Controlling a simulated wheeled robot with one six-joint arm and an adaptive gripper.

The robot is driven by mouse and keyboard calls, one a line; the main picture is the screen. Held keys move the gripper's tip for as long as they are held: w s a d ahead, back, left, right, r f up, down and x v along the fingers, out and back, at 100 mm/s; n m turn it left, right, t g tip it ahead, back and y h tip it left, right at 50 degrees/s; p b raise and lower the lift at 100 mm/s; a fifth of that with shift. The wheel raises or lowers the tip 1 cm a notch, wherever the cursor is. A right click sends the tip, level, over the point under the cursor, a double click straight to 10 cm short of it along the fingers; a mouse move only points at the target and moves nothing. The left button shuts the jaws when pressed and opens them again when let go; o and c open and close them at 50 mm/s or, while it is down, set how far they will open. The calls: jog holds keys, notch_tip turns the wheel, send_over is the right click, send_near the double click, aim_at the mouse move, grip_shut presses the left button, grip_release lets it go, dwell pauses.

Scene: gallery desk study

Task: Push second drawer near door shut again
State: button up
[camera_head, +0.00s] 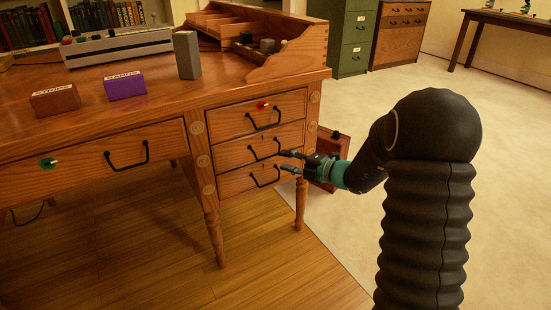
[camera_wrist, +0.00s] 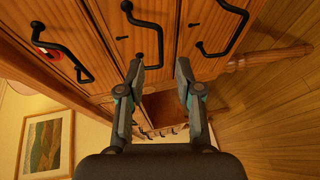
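The wooden desk's right pedestal has three stacked drawers with black bar handles. The second drawer (camera_head: 232,154) is the middle one; its front looks about flush with its neighbours, though a small gap cannot be ruled out. Its handle (camera_head: 265,150) also shows in the wrist view (camera_wrist: 158,42). My gripper (camera_head: 287,161) is open and empty, right in front of the pedestal at the height of the second and third drawers. In the wrist view my fingertips (camera_wrist: 158,68) are spread and point at the drawer fronts, close to the middle handle; contact cannot be told.
The top drawer (camera_head: 233,122) bears a red marker; the third drawer (camera_head: 235,183) is below. A desk leg (camera_head: 300,205) stands under my gripper. On the desktop are a brown block (camera_head: 54,102), a purple block (camera_head: 125,86) and a grey block (camera_head: 187,55). Floor at right is open.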

jog(key=shift+v, duration=2.15)
jog(key=s+a+f+n+g+h, duration=0.1)
jog(key=s+f+n+g, duration=0.5)
jog(key=n, duration=0.7)
jog(key=s+r+n+g+h, duration=0.1)
jog(key=s+n+g+h, duration=0.2)
jog(key=s+n, duration=1.05)
jog(key=s+d+r+n+t+h+p, duration=0.2)
jog(key=s+d+r+n+h, duration=0.2)
jog(key=s+r+n, duration=0.4)
jog(key=s+d+r+n+t+h+p, duration=0.2)
jog(key=s+d+r+n+h, duration=0.2)
jog(key=s+r+n, duration=0.4)
jog(key=shift+s+r+n+t+h+p, duration=0.15)
jog(key=shift+r+n+t+h+p, duration=0.2)
jog(key=shift+r+n, duration=0.45)
jog(key=shift+f, duration=0.15)
